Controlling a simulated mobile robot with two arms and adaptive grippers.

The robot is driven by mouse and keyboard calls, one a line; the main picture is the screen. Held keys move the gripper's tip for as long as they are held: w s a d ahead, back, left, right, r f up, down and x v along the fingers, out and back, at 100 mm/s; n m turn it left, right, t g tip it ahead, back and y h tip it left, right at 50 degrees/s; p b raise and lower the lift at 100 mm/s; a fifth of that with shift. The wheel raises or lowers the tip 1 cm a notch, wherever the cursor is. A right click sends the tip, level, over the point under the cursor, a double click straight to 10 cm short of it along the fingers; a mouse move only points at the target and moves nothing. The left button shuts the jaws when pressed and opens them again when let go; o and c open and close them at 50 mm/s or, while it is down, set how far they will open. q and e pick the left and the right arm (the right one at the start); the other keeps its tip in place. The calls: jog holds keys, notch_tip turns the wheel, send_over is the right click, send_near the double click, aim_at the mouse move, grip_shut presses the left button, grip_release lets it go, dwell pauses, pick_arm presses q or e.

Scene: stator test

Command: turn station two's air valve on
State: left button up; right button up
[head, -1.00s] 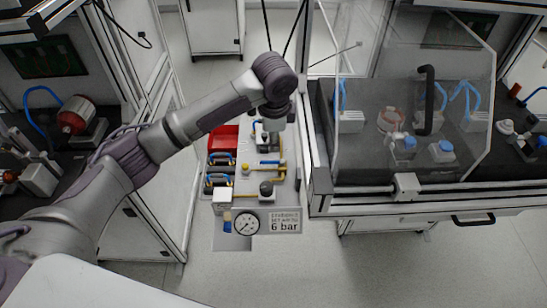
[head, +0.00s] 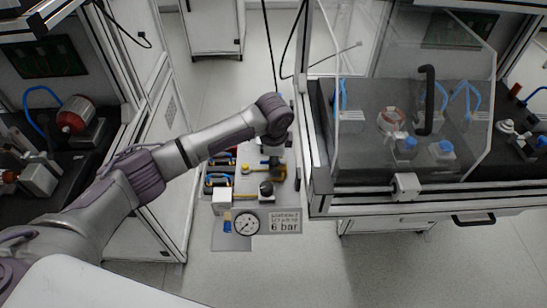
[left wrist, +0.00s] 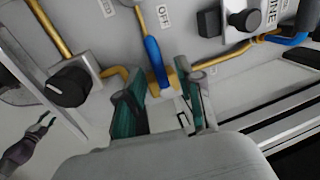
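The valve lever (left wrist: 155,55) has a blue handle and stands on a yellow pipe on the light panel (left wrist: 215,65) in the left wrist view. Its upper end points up the picture, just left of the "OFF" label (left wrist: 163,17). My left gripper (left wrist: 162,92) has its teal-padded fingers apart, one on either side of the lever's lower end; I cannot tell whether they touch it. In the head view my left gripper (head: 276,158) is over the panel and hides part of it. My right gripper is not in view.
A black knob (left wrist: 69,87) sits left of the lever, and another black knob (left wrist: 246,20) to the right. A gauge (head: 246,223) and a "6 bar" sign (head: 285,221) are at the panel's near edge. A clear-walled bench (head: 400,180) stands close on the right.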

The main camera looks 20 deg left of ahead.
pick_arm(q)
grip_shut()
